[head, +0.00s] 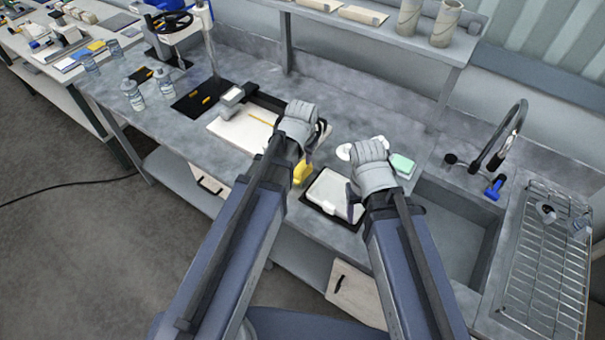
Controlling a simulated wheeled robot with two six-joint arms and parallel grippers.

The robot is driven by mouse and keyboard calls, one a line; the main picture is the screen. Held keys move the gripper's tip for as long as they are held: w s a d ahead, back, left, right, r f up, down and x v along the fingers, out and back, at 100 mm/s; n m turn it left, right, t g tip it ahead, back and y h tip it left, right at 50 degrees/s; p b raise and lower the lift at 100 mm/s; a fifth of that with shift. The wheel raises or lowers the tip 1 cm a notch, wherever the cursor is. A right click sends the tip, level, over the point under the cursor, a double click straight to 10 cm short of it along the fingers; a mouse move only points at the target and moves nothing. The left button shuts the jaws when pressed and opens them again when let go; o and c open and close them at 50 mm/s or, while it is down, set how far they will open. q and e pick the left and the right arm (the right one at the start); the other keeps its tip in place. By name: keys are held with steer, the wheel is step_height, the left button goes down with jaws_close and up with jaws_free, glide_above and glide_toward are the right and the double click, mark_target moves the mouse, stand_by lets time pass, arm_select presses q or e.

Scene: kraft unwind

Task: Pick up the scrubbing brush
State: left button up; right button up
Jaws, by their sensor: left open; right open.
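I cannot make out a scrubbing brush for certain. A small white item (344,152) lies on the counter just left of my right gripper and is partly hidden by it. A pale green sponge-like block (402,165) lies just right of that gripper. A yellow item (301,173) shows beside my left arm. My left gripper (303,138) is open, over the right end of a pale board. My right gripper (368,178) is open, between the tray and the green block. Both hands hide the counter beneath them, and I see nothing held.
A dark tray with a white sheet (335,190) sits at the counter's front edge. The sink (455,226), its tap (508,135) and a wire drying rack (540,265) are on the right. Clear bottles (133,95) stand left. A shelf with rolls (446,22) overhangs the back.

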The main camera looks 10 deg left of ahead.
mark_target(303, 164)
arm_select(q)
steer(key=shift+w+f, duration=0.1)
steer(key=shift+f, duration=0.25)
arm_select(e)
steer(key=shift+f, duration=0.4)
arm_select(q)
steer(key=b+x, duration=0.5)
steer(key=shift+w+d, duration=0.15)
arm_select(e)
step_height(303, 164, down, 5)
steer(key=shift+r, duration=0.1)
arm_select(q)
jaws_close()
stand_by(0.5)
